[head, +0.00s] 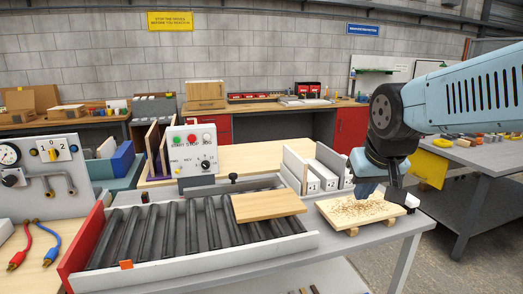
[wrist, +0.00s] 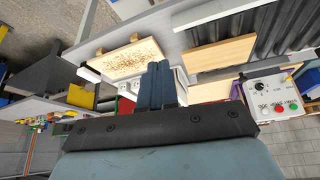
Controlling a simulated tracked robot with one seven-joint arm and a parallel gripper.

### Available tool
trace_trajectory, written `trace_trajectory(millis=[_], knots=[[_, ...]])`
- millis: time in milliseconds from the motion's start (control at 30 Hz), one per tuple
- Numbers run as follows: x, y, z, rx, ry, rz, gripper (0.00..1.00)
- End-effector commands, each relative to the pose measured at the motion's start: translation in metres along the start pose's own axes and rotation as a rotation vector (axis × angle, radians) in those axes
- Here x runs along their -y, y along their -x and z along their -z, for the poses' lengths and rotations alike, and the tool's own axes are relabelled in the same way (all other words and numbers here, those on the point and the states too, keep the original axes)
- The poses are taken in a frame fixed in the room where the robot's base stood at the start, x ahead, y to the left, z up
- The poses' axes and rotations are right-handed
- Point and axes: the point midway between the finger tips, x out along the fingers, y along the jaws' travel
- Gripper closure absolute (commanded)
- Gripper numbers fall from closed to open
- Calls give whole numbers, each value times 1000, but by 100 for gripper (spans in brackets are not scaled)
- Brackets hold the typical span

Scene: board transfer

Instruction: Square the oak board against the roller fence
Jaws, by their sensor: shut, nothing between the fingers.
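A plain light-wood board, which I take as the oak board (head: 270,207), lies flat at the right end of the roller bed (head: 180,228). It also shows in the wrist view (wrist: 222,54). A pale rail (head: 215,258) runs along the bed's near side, apart from the board; I cannot tell whether this is the fence. The board's near edge looks about parallel to it. My gripper (head: 366,194) is shut and empty, right of the board and low by a second, speckled board (head: 345,211). In the wrist view the fingers (wrist: 160,66) are together; contact is unclear.
The speckled board rests on small blocks on the grey table. A control box (head: 195,155) with buttons stands behind the rollers. White blocks (head: 325,175) stand behind the boards. A red end plate (head: 82,245) closes the bed's left end. A gauge panel (head: 40,175) stands far left.

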Motion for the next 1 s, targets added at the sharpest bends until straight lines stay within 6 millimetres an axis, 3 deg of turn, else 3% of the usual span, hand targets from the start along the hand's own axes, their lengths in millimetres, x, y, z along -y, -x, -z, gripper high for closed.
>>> trace_trajectory(millis=[200, 467, 667, 1000], knots=[[-16, 31, -39, -15, -41, -1, 100], [-20, 39, -54, -15, -53, 6, 100], [-14, 21, -29, -2, -27, 44, 100], [14, -42, 37, 23, 40, 116, 100]])
